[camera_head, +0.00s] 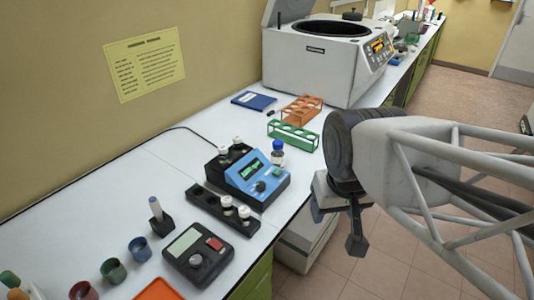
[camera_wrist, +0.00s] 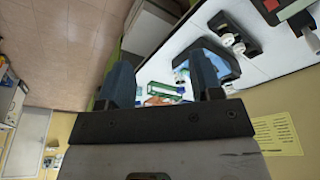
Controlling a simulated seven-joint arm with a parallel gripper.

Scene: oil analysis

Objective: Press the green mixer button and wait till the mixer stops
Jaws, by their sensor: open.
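The mixer appears to be the blue-topped device (camera_head: 245,187) on the white bench, with a lit green display and a dark knob (camera_head: 260,186) on its face. A small green patch (camera_head: 278,171) near its upper right edge looks like the button. My gripper (camera_head: 338,228) hangs open and empty to the right of the mixer, past the bench edge, touching nothing. In the wrist view its two fingers (camera_wrist: 162,80) stand wide apart. There the blue device (camera_wrist: 225,70) is partly hidden behind the right finger. Whether the mixer is running cannot be told.
A black rack with white-capped vials (camera_head: 205,199) and a grey device with a red button (camera_head: 198,254) stand in front of the mixer. Behind it are a dark-blue-capped bottle (camera_head: 278,155), green rack (camera_head: 293,134), orange rack (camera_head: 302,109) and white centrifuge (camera_head: 310,75).

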